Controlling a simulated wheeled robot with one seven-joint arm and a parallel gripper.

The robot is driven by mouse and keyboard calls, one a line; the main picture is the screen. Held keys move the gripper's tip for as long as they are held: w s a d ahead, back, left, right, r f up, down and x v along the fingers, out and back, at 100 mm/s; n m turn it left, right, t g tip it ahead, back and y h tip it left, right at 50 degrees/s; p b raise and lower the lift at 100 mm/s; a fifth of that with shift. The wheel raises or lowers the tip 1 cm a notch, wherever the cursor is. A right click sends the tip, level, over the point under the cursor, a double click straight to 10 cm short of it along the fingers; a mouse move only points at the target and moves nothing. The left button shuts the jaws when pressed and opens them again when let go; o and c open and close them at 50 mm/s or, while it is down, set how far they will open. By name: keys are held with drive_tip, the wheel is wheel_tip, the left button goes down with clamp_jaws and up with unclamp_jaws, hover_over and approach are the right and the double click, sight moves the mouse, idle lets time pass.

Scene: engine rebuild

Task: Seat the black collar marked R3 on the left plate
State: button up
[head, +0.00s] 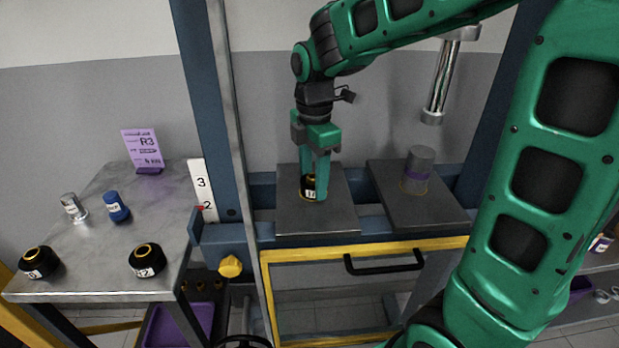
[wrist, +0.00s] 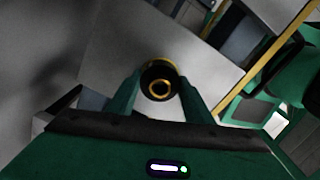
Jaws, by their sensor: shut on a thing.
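My gripper (head: 315,190) is shut on a black collar (head: 308,187) with a gold rim and a white label. The label is partly hidden by a finger, so I cannot read the full mark. The collar is at the left plate (head: 340,218), a flat grey slab on the press bed. I cannot tell whether it touches the plate or hangs just above it. In the wrist view the collar (wrist: 159,78) sits between the fingertips, with a gold ring at its centre and a gold arc behind its far edge.
The side table (head: 90,245) holds two black collars (head: 146,259), a blue cylinder (head: 116,206), a silver cylinder (head: 73,206) and a purple R3 card (head: 142,148).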

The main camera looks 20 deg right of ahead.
drive_tip(key=o, duration=1.5)
